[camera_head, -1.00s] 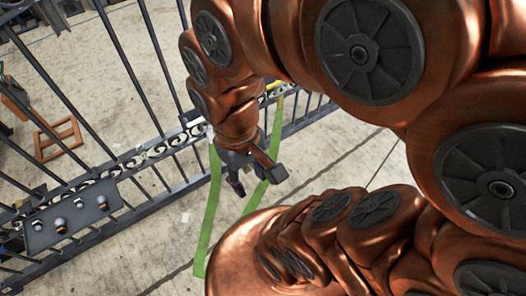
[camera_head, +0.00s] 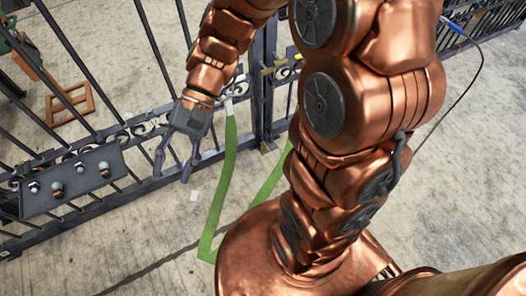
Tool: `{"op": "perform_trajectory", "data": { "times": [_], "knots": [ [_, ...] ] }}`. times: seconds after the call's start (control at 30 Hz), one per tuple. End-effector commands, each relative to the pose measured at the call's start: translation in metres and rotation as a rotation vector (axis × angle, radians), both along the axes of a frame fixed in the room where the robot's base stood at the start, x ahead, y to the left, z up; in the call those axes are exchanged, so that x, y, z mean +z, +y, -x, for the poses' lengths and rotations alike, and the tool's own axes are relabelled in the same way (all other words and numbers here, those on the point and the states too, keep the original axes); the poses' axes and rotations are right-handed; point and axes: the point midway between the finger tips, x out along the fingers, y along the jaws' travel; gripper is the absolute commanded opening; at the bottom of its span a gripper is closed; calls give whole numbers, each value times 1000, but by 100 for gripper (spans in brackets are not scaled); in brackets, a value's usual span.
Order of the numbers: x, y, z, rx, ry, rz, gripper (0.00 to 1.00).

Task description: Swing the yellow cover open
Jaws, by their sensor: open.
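A small yellow piece (camera_head: 281,63) shows on the dark metal gate (camera_head: 262,90) near its post, at the upper middle of the head view. My arm partly hides this area, and I cannot tell whether the piece is the cover or how it sits. My gripper (camera_head: 174,170) is open and empty, with its two dark fingers spread and pointing down. It is in front of the lower scroll rail, left of the yellow piece and apart from it.
A grey plate (camera_head: 97,158) with several round knobs is on the railing, left of my gripper. A green strip (camera_head: 226,170) runs right of my gripper. An orange frame (camera_head: 70,103) stands behind the bars. Pale floor is clear at the lower left.

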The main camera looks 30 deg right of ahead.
Motion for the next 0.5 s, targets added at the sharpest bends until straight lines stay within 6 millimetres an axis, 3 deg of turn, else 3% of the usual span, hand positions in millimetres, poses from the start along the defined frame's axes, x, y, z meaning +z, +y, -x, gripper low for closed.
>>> {"op": "perform_trajectory", "data": {
  "times": [0.03, 0.3, 0.5],
  "knots": [
    [-18, 6, -12, -34, 34, -42, 44],
    [-57, 27, -82, -225, 175, -261, 44],
    [-92, 27, -141, -385, 270, -419, 44]
  ]
}}
